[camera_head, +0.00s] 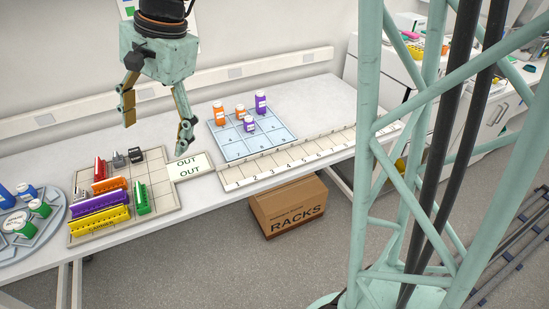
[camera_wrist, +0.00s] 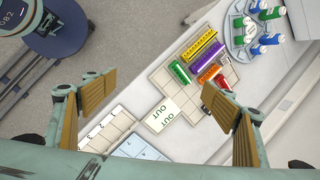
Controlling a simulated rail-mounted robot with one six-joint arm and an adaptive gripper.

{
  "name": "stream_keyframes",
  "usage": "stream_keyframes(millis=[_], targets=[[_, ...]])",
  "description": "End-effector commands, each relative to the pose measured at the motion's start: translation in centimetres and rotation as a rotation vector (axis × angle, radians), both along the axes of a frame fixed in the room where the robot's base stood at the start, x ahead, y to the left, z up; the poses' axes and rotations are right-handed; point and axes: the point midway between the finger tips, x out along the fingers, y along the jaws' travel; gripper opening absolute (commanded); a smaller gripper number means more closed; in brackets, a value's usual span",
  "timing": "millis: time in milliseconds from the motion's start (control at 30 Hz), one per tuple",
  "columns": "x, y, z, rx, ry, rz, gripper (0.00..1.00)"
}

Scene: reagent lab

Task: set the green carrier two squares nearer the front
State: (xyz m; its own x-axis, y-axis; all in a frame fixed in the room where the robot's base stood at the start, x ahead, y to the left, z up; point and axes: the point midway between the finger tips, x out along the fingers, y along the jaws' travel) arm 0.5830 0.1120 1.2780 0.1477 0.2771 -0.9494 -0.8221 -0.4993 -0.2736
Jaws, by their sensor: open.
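The green carrier (camera_head: 141,197) stands on the gridded board (camera_head: 165,200) on the bench, its long side running from back to front. It is just right of the ends of the orange carrier (camera_head: 109,185), purple carrier (camera_head: 99,203) and yellow carrier (camera_head: 98,220). In the wrist view the green carrier (camera_wrist: 180,73) lies left of the purple one. My gripper (camera_head: 157,128) is open and empty, high above the back right of the board. In the wrist view its two fingers (camera_wrist: 160,98) are wide apart.
A red carrier (camera_head: 99,170), a grey piece (camera_head: 118,159) and a black piece (camera_head: 135,154) stand at the board's back. An OUT plate (camera_head: 188,167) joins its right side. A round rack of bottles (camera_head: 35,240) is left; a blue grid (camera_head: 232,147) with bottles is right.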

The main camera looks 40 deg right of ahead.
Motion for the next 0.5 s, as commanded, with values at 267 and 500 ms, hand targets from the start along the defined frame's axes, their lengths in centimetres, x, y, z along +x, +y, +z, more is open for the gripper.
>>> stream_keyframes(millis=[267,500], targets=[[-4.5,-1.6,3.1,-0.057,-0.068,0.141,0.78],[-8.5,-2.9,5.3,-0.112,-0.122,0.262,0.78]])
